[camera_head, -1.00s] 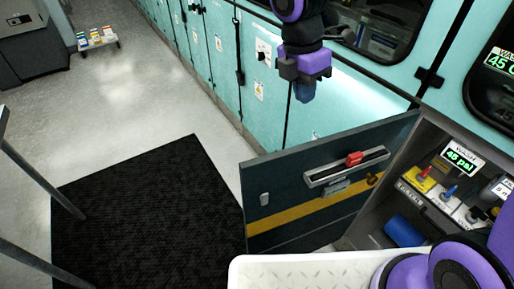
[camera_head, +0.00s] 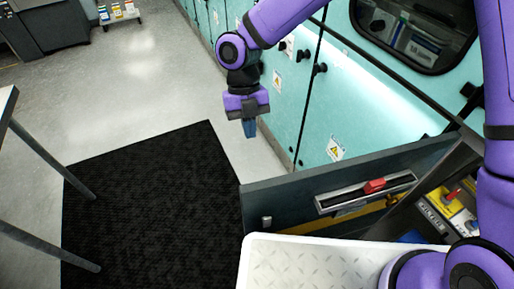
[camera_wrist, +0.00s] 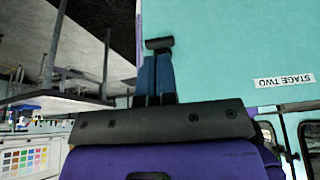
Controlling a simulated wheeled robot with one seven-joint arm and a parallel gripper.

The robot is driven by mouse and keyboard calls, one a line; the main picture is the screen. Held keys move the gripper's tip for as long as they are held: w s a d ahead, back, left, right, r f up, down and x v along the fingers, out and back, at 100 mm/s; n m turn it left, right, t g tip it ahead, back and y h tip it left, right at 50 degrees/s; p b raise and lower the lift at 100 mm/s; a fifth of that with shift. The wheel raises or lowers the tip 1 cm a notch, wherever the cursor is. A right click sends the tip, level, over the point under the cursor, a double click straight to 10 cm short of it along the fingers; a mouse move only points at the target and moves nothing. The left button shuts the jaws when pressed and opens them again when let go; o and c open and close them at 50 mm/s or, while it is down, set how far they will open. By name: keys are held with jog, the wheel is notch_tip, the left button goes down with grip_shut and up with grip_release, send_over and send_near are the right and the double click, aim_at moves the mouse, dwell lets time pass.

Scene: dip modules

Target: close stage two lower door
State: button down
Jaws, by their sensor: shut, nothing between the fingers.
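The lower door (camera_head: 290,198) stands open, swung out from the teal machine. Its dark inner face shows a metal bracket with a red part (camera_head: 374,186) on it. My gripper (camera_head: 249,128) is shut and empty, pointing down. In the head view it appears above and left of the door's free edge, apart from it. In the wrist view my gripper (camera_wrist: 158,75) shows closed fingers in front of a teal panel with a "STAGE TWO" label (camera_wrist: 284,81). The door's lower part is hidden behind my white base plate.
The open compartment (camera_head: 450,210) at the right holds yellow and white fittings. A black mat (camera_head: 150,200) covers the floor at left, beside table legs (camera_head: 50,160). A small cart with boxes (camera_head: 120,14) stands far back. The floor between mat and cabinets is clear.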

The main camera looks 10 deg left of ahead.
jog(key=s+d+f, duration=0.3)
jog(key=s+f, duration=0.4)
jog(key=f, duration=0.1)
jog(key=shift+f, duration=0.3)
dwell(0.3)
